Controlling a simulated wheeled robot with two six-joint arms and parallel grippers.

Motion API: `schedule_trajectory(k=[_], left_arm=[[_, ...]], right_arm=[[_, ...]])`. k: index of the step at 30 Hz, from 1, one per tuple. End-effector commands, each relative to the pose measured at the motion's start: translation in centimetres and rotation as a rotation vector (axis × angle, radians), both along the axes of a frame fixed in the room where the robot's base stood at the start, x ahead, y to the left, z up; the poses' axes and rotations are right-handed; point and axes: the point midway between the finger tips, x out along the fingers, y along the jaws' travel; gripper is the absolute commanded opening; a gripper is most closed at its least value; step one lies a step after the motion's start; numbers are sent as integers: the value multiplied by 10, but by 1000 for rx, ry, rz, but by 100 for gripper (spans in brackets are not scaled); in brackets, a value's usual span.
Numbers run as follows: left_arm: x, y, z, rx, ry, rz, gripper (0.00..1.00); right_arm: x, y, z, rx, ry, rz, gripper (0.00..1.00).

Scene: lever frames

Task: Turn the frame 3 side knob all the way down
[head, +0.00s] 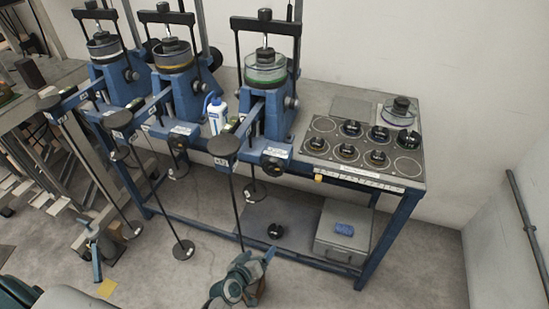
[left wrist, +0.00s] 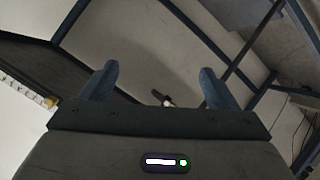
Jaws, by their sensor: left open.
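Three blue lever frames stand in a row on the bench; I take the rightmost one (head: 278,118) as frame 3, though its label is too small to read. A small dark side knob (head: 291,102) sits on its right side. A dark round part (head: 272,164) is on the bench front below it. My left gripper (head: 255,265) is low in front of the bench, well below and apart from the frame. In the left wrist view, its two fingers (left wrist: 158,86) are spread with nothing held between them.
Long levers with hanging rods and round weights (head: 183,249) reach forward from the frames. A weight tray (head: 362,152) lies on the bench's right end. A grey box (head: 342,238) is on the lower shelf. The floor at right is clear.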

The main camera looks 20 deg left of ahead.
Motion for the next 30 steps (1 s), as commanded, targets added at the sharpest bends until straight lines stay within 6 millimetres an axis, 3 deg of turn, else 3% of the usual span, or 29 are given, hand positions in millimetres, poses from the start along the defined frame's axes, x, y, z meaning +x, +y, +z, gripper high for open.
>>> schedule_trajectory(k=[1,6,9,12,15,20,30], left_arm=[[18,-3,47,-49,-74,30,82],[55,-4,158,-199,-275,122,82],[65,-2,202,-264,-351,159,82],[70,0,230,-308,-400,182,82],[73,1,241,-328,-421,194,82],[84,1,243,-333,-425,195,82],[133,0,243,-330,-424,194,82]], right_arm=[[-5,0,11,1,3,-1,80],[-17,0,22,1,7,-2,80],[-21,-1,26,1,7,-2,80],[-25,-1,28,1,8,-2,80],[-26,-1,29,1,8,-2,80],[-26,-1,31,1,8,-2,80],[-26,-1,35,1,8,-2,80]])
